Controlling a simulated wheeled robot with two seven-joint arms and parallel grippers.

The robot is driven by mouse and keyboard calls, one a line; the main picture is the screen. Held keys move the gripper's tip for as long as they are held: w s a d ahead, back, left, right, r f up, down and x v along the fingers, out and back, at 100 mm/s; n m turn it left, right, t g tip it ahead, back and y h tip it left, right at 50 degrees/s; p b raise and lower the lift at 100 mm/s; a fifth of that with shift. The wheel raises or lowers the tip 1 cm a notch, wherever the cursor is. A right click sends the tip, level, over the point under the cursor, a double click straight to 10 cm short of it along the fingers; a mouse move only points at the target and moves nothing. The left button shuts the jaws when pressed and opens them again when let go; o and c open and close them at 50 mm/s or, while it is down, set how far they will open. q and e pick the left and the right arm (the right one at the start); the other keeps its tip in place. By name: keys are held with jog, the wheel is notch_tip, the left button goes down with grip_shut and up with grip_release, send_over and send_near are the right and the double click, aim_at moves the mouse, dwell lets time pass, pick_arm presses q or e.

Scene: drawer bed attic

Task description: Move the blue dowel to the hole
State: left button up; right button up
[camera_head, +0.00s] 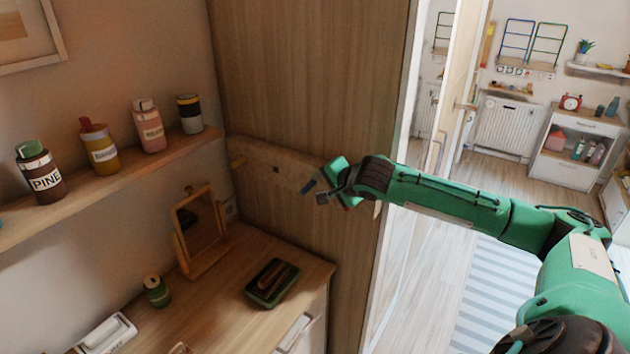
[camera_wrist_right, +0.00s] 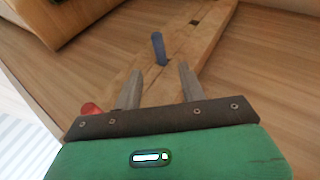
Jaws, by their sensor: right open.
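The blue dowel (camera_wrist_right: 158,48) stands out of a long wooden rail (camera_wrist_right: 205,45) in the right wrist view. In the head view the blue dowel (camera_head: 307,187) shows small and dark at my right gripper (camera_head: 322,192). My right gripper is open and empty. In the right wrist view its two grey fingers (camera_wrist_right: 160,78) point towards the dowel, which shows just beyond and between their tips. A dark square hole (camera_wrist_right: 194,22) lies farther along the rail; this hole (camera_head: 276,170) also shows left of the dowel in the head view. My left gripper is not in view.
A red piece (camera_wrist_right: 92,109) shows beside one finger. Below are a desk (camera_head: 222,318) with a mirror (camera_head: 200,232) and a green tray (camera_head: 272,283). A shelf (camera_head: 110,185) with bottles stands left.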

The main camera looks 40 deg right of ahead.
aim_at(311, 187)
jog(key=p+x, duration=0.1)
jog(key=x, duration=0.3)
jog(key=shift+w+f+p, duration=0.1)
jog(key=shift+w+p, duration=0.25)
jog(key=shift+w, duration=0.05)
jog(key=shift+w+f, duration=0.3)
jog(key=shift+f, duration=0.05)
jog(key=shift+a, duration=0.1)
grip_shut()
